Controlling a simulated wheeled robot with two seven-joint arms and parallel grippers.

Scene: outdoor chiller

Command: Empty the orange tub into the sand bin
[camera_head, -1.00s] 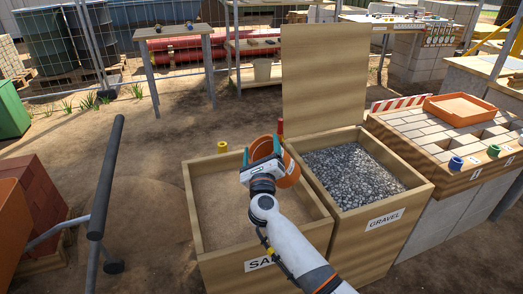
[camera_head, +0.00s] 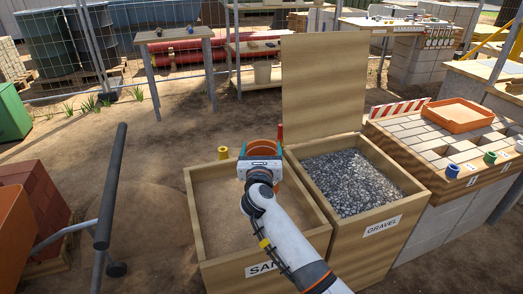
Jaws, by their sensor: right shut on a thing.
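The sand bin (camera_head: 195,222) is an open wooden box holding pale sand, its label partly covered by my right arm. My right gripper (camera_head: 262,155) is above the back right part of this bin, near the divide with the gravel bin. It is shut on the orange tub (camera_head: 264,146). The gripper hides most of the tub, so only its upper part shows beyond the jaws. I cannot see into the tub or tell its exact tilt. My left gripper is not in view.
The gravel bin (camera_head: 419,210) stands directly right of the sand bin, with a raised wooden lid behind it. An orange tray (camera_head: 483,125) sits on the paved bench at right.

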